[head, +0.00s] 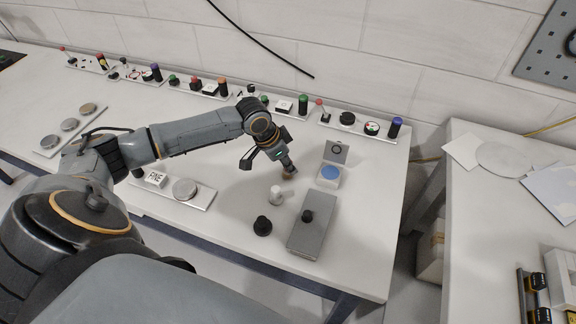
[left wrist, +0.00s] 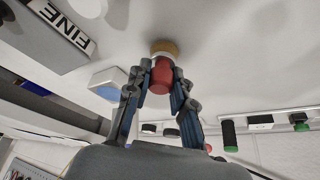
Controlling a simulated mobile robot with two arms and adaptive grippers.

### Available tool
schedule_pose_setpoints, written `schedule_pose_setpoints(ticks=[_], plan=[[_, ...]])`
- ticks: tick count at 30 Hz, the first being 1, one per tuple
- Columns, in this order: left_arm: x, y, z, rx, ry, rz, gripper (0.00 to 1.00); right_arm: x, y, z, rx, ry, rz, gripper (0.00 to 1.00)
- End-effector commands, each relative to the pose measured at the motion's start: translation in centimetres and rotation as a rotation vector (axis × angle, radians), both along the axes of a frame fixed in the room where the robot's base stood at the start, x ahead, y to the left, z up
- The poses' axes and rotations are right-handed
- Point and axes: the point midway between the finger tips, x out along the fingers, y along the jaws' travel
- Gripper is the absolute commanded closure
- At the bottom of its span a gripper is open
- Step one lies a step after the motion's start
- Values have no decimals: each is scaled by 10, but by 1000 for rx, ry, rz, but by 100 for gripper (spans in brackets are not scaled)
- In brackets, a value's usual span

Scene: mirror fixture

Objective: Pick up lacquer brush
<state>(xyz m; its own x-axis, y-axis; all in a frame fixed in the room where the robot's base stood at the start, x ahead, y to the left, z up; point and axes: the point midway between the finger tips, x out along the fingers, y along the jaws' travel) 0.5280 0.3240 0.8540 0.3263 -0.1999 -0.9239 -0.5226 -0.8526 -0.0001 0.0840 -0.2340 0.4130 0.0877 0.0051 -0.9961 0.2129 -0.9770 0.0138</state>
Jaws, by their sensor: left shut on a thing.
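My left gripper (head: 285,165) is above the white table, right of its middle. It is shut on the lacquer brush, which has a red handle (left wrist: 161,78), a pale band and a tan tip (left wrist: 163,47). In the left wrist view the gripper (left wrist: 156,88) has one finger on each side of the red handle. In the head view the gripper mostly hides the brush, and only a small brownish end (head: 288,176) shows below it. Whether the tip touches the table I cannot tell. My right gripper is not in view.
Near the gripper stand a white cylinder (head: 276,196), a black knob (head: 262,226), a grey box with a black knob (head: 313,238) and an open box with a blue pad (head: 329,173). A tray (head: 202,198) with a FINE block is left. Racks of small parts line the wall.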

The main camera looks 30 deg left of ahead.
Motion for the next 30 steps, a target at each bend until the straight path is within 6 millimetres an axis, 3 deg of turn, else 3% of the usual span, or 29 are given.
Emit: schedule_pose_setpoints(ticks=[5,14,18,22,30], plan=[[1,0,23,0,-5,0,100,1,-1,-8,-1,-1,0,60],[-56,-8,87,8,-1,-5,100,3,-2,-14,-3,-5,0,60],[-91,-15,100,8,1,-4,100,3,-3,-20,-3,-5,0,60],[-114,-19,111,6,2,-2,100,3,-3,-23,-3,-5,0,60],[-135,-24,122,1,0,0,100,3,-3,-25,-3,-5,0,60]])
